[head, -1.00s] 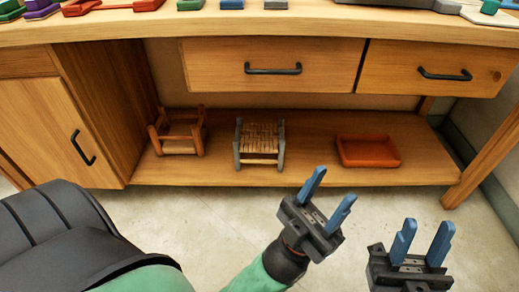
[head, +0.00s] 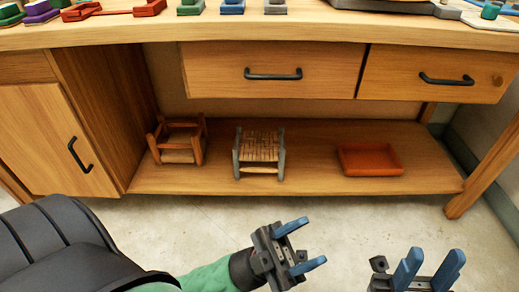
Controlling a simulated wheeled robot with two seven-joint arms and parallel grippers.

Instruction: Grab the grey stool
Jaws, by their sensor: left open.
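The grey stool (head: 259,153) stands upright on the low shelf under the workbench, with grey legs and a woven tan seat. My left gripper (head: 307,243) is open and empty, low in front of the shelf and to the right of the stool, well apart from it. My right gripper (head: 429,267) is at the bottom right edge, its two blue fingers apart and nothing between them. Its lower part is cut off by the frame.
An orange-brown wooden stool (head: 179,143) stands left of the grey one on the shelf (head: 310,160). A red tray (head: 369,160) lies to the right. Drawers (head: 272,70) hang above. A cabinet (head: 60,130) closes the left side. The floor in front is clear.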

